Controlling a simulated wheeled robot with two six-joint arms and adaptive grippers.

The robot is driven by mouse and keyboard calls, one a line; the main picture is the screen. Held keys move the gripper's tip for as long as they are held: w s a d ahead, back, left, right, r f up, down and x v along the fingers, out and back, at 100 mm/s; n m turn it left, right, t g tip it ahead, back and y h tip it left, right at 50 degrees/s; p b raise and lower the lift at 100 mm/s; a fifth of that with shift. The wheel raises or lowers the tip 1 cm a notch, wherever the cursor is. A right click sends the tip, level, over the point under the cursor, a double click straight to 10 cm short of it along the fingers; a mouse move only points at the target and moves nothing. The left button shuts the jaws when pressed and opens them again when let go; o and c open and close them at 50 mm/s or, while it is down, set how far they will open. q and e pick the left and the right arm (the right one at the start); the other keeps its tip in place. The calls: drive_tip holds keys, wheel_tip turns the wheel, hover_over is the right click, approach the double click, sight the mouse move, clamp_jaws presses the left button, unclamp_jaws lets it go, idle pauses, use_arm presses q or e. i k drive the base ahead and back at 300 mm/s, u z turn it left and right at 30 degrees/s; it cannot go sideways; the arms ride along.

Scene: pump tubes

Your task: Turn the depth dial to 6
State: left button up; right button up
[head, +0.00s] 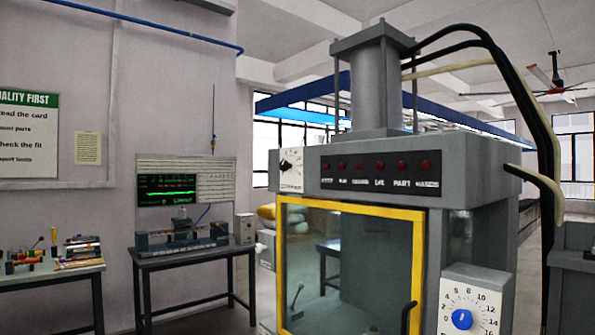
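A blue dial knob (462,319) sits on a white scale plate (480,284) at the lower right of the machine's front. The plate has even numbers around the knob, with 6 at its upper left, and its bottom is cut off by the picture's edge. A small pale mark shows on the knob, but I cannot tell which number it points at. A second, smaller black dial (286,165) is on a white plate at the machine's upper left; its markings are too small to read. Neither of my grippers is in view.
The grey machine (480,170) has a yellow-framed glass door (417,240) with a dark handle left of the blue dial. Red indicators (379,167) line its top panel. A bench with a screen (165,190) and a table with tools (70,250) stand at the left.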

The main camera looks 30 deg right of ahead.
sight(284, 165)
drive_tip(key=z, duration=0.55)
drive_tip(key=i, duration=0.8)
drive_tip(key=z, duration=0.8)
